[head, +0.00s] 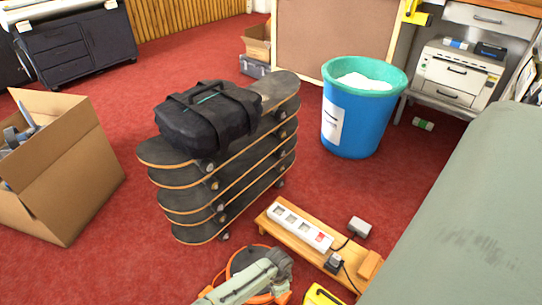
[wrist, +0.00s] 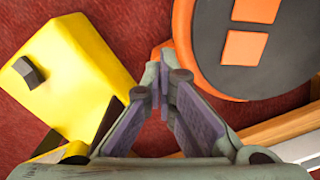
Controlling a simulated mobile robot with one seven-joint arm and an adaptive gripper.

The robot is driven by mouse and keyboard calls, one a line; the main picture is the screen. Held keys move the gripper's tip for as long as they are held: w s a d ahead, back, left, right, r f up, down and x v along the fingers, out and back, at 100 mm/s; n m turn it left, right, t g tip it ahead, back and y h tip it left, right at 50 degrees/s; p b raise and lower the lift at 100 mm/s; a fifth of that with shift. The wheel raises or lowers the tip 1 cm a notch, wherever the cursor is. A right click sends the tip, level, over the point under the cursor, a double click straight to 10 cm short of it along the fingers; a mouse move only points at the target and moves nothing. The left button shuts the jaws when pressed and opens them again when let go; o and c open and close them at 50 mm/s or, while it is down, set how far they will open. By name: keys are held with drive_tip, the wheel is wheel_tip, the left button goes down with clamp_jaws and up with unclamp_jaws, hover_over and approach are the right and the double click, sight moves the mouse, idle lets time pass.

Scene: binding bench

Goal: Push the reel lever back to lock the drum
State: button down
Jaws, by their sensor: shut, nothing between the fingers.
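The reel is round, with a dark face and an orange rim. In the head view the reel (head: 239,262) lies on the floor at the bottom, partly hidden behind my arm. In the wrist view the reel (wrist: 285,60) fills the upper right, with orange patches on its dark face. I cannot make out the lever in either view. My gripper (wrist: 163,75) is shut and empty, its fingertips just left of the reel's rim in the wrist view; whether they touch it I cannot tell. In the head view my gripper (head: 280,266) is over the reel's right side.
A yellow object (wrist: 75,75) with a dark knob lies left of my fingers. A wooden board (head: 300,222) carries a white power strip (head: 299,227). Stacked skateboards (head: 225,190) stand behind, with a blue bin (head: 355,122) further right. A grey-green surface (head: 465,210) bounds the right.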

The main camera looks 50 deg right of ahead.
idle(0.3)
drive_tip(key=a+r+p, duration=0.4)
drive_tip(key=r+p, duration=0.4)
drive_tip(key=p, duration=0.4)
drive_tip(key=shift+s, duration=0.15)
idle(0.4)
drive_tip(key=shift+d, duration=0.1)
idle(0.4)
